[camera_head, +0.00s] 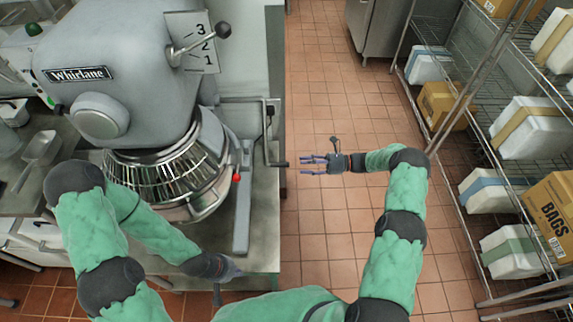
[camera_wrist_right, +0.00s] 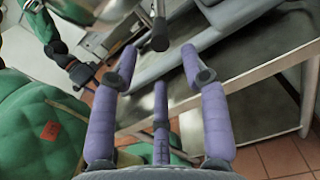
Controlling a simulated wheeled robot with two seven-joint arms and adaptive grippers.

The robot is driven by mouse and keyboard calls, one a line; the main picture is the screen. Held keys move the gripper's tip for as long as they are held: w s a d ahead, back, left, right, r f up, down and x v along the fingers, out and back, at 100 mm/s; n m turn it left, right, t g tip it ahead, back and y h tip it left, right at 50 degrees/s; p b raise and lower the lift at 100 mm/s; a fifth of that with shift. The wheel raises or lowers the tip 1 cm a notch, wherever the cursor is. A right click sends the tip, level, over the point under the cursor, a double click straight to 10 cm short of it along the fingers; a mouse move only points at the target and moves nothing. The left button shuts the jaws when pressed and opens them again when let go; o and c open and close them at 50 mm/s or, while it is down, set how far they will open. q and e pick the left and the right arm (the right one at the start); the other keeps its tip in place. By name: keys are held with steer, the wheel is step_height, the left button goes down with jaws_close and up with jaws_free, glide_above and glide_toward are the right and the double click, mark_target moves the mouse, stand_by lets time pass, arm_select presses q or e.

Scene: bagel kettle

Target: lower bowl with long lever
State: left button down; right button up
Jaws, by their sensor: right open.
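The grey Whirlane mixer (camera_head: 120,65) stands at the left in the head view. Its metal bowl (camera_head: 185,208) sits under the wire guard. The long lever (camera_head: 268,125) is a bent rod on the mixer's right side, and its dark handle (camera_head: 279,164) points right. My right gripper (camera_head: 303,165) is open and empty, just right of the handle and apart from it. In the right wrist view the dark handle end (camera_wrist_right: 159,37) shows ahead of the spread purple fingers. My left gripper (camera_head: 228,275) is low, below the bowl; its fingers are too unclear to read.
A short lever with a dark knob (camera_head: 223,30) sits by the 1-2-3 scale. The metal table (camera_head: 263,235) carries the mixer. Wire shelves (camera_head: 470,125) with boxes stand at the right. The tiled floor (camera_head: 325,110) between is clear.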

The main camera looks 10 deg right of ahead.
mark_target(287, 165)
steer(key=a, duration=0.2)
steer(key=w+a, duration=0.1)
steer(key=a, duration=0.4)
steer(key=shift+w+a+b, duration=0.2)
steer(key=shift+w+b, duration=0.05)
steer(key=shift+b, duration=0.1)
jaws_close()
